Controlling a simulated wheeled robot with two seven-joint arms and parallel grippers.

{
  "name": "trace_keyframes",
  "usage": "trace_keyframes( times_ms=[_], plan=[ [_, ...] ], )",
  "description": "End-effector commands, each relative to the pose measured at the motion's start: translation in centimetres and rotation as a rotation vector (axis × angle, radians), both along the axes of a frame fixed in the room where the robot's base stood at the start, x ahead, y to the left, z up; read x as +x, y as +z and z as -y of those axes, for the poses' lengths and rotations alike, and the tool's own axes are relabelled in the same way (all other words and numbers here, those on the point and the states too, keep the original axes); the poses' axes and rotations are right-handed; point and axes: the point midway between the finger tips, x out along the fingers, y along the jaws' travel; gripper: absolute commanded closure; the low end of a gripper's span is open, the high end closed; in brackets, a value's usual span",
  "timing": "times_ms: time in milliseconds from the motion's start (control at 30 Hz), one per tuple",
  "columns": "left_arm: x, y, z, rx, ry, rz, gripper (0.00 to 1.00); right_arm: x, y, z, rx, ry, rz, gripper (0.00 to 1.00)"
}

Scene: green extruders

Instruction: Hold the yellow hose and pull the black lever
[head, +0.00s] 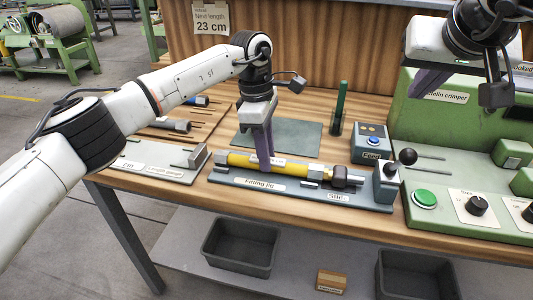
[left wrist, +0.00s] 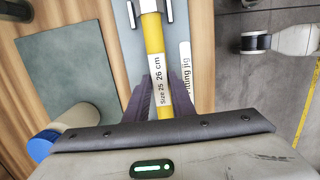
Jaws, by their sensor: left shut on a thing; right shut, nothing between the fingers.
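The yellow hose (head: 240,160) lies along the grey fitting jig (head: 222,181), with metal fittings at its ends. A dark fitting sits at its right end. My left gripper (head: 266,160) points down and is shut on the hose near its middle. In the left wrist view the hose (left wrist: 153,35) runs between the purple fingers (left wrist: 160,95), and its label reads "Size 25 26 cm". The black lever (head: 407,157) has a ball knob and stands at the jig's right end. My right gripper (head: 430,82) is shut and empty, above and right of the lever.
The green crimper machine (head: 440,110) stands at the right, with a green button (head: 425,197). A blue-buttoned Feed box (head: 371,143) and a dark cup with a green pen (head: 338,120) stand behind the jig. A length gauge (head: 150,170) lies to the left. Grey bins sit below.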

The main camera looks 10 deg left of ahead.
Motion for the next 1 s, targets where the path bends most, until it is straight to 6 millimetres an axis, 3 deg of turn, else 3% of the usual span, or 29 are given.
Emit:
trace_keyframes(
  times_ms=[100,133,267,667,1000],
  plan=[
    [0.0,0.0,0.0,0.000,0.000,0.001,1.00,0.0,0.0,0.0,0.000,0.000,0.000,1.00],
    [0.0,0.0,0.0,-0.001,0.000,0.001,0.76,0.0,0.0,0.0,0.000,0.000,0.000,1.00],
    [0.0,0.0,0.0,0.000,0.000,0.001,0.56,0.0,0.0,0.0,0.000,0.000,0.000,1.00],
    [0.1,1.0,-0.1,0.000,0.000,0.003,0.56,0.0,-0.1,0.0,0.000,0.000,-0.001,1.00],
    [0.1,7.8,-0.9,-0.001,0.001,0.004,0.56,0.0,-0.1,0.0,0.000,0.000,-0.001,1.00]
  ],
)
